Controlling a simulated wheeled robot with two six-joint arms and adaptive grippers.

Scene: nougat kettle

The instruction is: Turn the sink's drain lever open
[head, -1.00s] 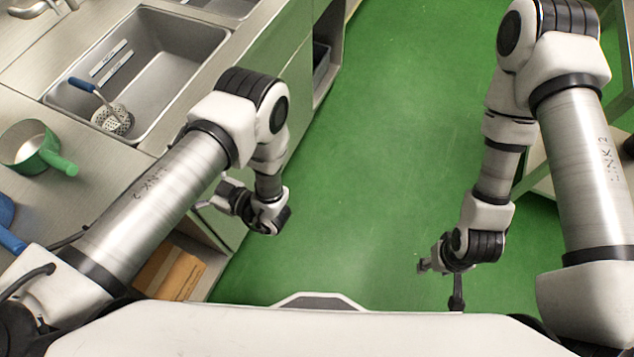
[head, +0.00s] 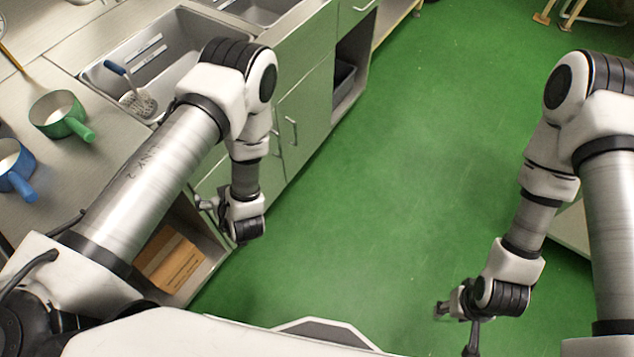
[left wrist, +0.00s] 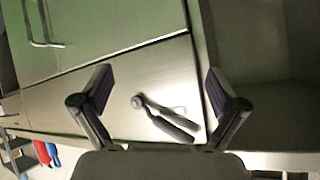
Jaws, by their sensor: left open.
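The drain lever (left wrist: 172,124) shows in the left wrist view on a metal cabinet front. It has a round pivot at its left end and a dark grip slanting down to the right. My left gripper (left wrist: 159,75) is open, its two fingers either side of the lever in the picture, with no contact visible. In the head view my left gripper (head: 205,204) hangs beside the cabinet front below the sink (head: 185,62); the lever is not clear there. My right gripper (head: 456,325) hangs over the green floor; its jaw state is unclear.
A strainer with a blue handle (head: 137,101) lies in the sink. A green pan (head: 62,113) and a blue pan (head: 14,167) stand on the counter. A cardboard box (head: 170,260) sits in the open lower shelf. The green floor (head: 350,190) in the middle is clear.

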